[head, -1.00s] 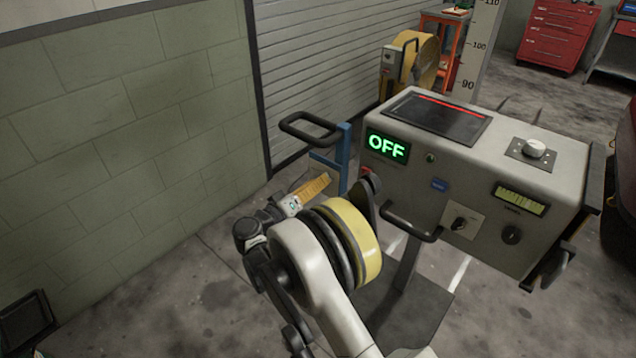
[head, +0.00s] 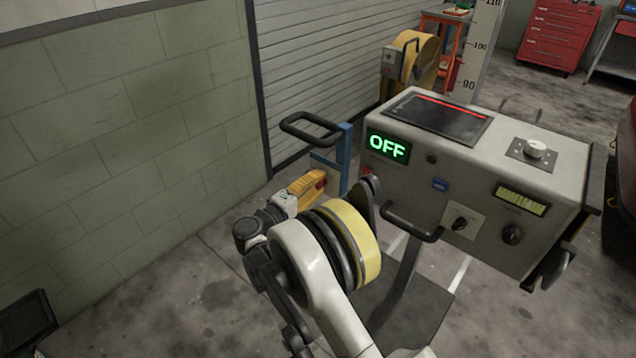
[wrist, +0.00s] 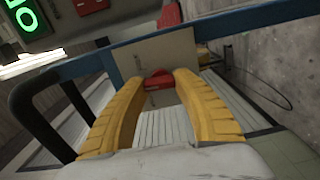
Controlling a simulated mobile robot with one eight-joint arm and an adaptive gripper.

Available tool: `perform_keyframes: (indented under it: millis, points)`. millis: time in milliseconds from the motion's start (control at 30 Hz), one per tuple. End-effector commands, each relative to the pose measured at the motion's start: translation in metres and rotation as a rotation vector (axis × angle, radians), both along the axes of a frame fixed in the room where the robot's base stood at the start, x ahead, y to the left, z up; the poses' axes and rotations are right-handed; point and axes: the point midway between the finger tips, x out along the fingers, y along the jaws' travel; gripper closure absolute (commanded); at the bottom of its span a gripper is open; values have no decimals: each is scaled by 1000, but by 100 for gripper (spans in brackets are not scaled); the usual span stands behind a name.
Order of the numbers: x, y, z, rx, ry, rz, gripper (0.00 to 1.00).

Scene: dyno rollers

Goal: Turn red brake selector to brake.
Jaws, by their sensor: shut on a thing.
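The red brake selector (wrist: 158,82) sits on a pale panel (wrist: 150,55) framed by a blue bar in the wrist view. My gripper (wrist: 172,80) has its two yellow fingers on either side of the selector and is shut on it. Whether the selector's pointer is at a brake mark cannot be made out. In the head view my gripper (head: 318,180) reaches the blue-framed stand (head: 345,160) left of the console. Only a little red shows at its fingertips there, and the fingers hide most of the selector.
The grey console (head: 470,180) shows a green OFF display (head: 387,146) and has a black handle (head: 410,222) on its front. A black loop handle (head: 310,130) tops the blue stand. A block wall (head: 120,130) is at left. Open floor lies between the wall and my arm.

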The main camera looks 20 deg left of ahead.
Motion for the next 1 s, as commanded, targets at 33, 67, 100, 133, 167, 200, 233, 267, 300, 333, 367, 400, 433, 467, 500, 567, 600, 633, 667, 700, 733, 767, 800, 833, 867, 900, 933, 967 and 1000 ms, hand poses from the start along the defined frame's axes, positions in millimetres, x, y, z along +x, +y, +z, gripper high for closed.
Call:
perform_keyframes:
  millis: [33,67,100,133,167,200,233,267,300,333,367,400,433,467,500,567,600,633,667,700,733,767,800,833,867,900,933,967,1000]
  points:
    - [0,0,0,-40,16,-1,96]
    - [1,0,0,-67,27,-1,96]
    - [1,0,0,-101,41,-1,96]
    - [1,0,0,-128,52,-1,96]
    - [1,0,0,-155,63,-1,96]
    - [1,0,0,-189,77,-1,96]
    - [1,0,0,-216,88,-1,96]
    - [1,0,-1,-242,99,-1,96]
    - [1,0,-1,-277,113,-1,96]
    - [1,0,-1,-303,125,-1,96]
    - [1,0,-1,-329,135,-1,96]
    - [1,0,-1,-364,150,-1,96]
    - [1,0,-1,-390,160,-1,96]
    - [1,0,-1,-416,171,-1,96]
    - [1,0,-1,-449,185,-1,96]
    - [1,0,-2,-497,205,-1,96]
    - [1,0,-2,-528,217,-1,96]
    - [1,0,-2,-550,227,-1,96]
    - [1,0,-2,-571,235,-1,96]
    - [1,0,-2,-599,247,-1,96]
    - [1,0,-2,-619,255,-1,96]
    - [1,0,-2,-638,263,-1,96]
    - [1,0,-2,-660,272,-1,96]
    - [1,0,-2,-677,279,-1,96]
    - [1,0,-2,-692,285,-1,96]
    - [1,0,-2,-710,293,-1,96]
    - [1,0,-2,-724,298,-1,96]
    - [1,0,-2,-735,303,-1,96]
    - [1,0,-2,-751,310,-1,96]
